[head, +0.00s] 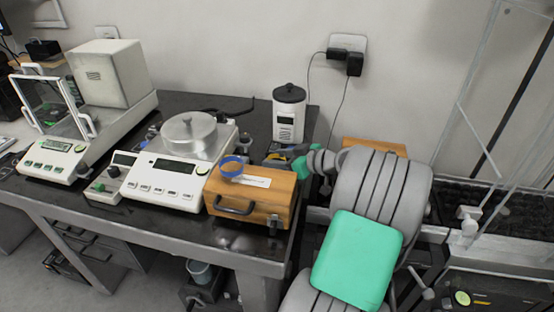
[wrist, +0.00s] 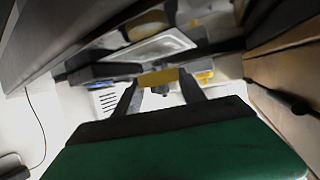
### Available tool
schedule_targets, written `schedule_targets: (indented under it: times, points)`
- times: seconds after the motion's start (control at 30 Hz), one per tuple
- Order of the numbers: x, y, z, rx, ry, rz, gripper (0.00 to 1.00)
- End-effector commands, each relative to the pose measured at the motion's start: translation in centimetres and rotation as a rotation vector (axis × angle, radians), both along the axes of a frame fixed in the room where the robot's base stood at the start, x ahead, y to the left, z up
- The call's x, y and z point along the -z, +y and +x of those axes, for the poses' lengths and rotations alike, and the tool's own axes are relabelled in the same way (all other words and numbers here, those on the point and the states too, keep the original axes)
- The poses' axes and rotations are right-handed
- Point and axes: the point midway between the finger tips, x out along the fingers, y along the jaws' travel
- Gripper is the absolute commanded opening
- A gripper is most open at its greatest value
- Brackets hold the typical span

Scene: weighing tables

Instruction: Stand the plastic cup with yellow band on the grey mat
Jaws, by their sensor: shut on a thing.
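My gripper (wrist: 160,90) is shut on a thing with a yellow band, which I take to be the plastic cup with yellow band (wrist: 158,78). The band shows between the two fingertips in the wrist view; the rest of the cup is mostly hidden, and its tilt cannot be told. In the head view my gripper (head: 283,157) is low between the wooden case and the white canister, partly behind my wrist. Whether the cup touches anything below is unclear. I cannot make out the grey mat for certain in either view.
A clear cup with a blue band (head: 231,168) sits on a wooden case (head: 252,194). A balance with a round metal pan (head: 189,132) stands left of it. A white canister with black lid (head: 288,115) stands behind my gripper. The dark table (head: 245,240) is bare at its front edge.

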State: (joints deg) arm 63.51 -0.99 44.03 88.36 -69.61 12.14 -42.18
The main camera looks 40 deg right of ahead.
Motion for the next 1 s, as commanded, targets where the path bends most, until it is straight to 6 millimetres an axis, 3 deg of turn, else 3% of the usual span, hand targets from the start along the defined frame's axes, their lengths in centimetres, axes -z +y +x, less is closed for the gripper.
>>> schedule_targets:
  times: [0.3, 0.6, 0.73, 1.0]
  points:
    - [0.1, 0.0, 0.0, -0.001, 0.0, 0.001, 0.69]
    - [-0.4, -0.1, -0.2, 0.001, 0.0, 0.001, 0.69]
    - [-1.2, -1.0, -2.3, 0.005, 0.0, 0.001, 0.69]
    - [-3.8, -3.0, -8.3, 0.004, 0.0, 0.0, 0.69]
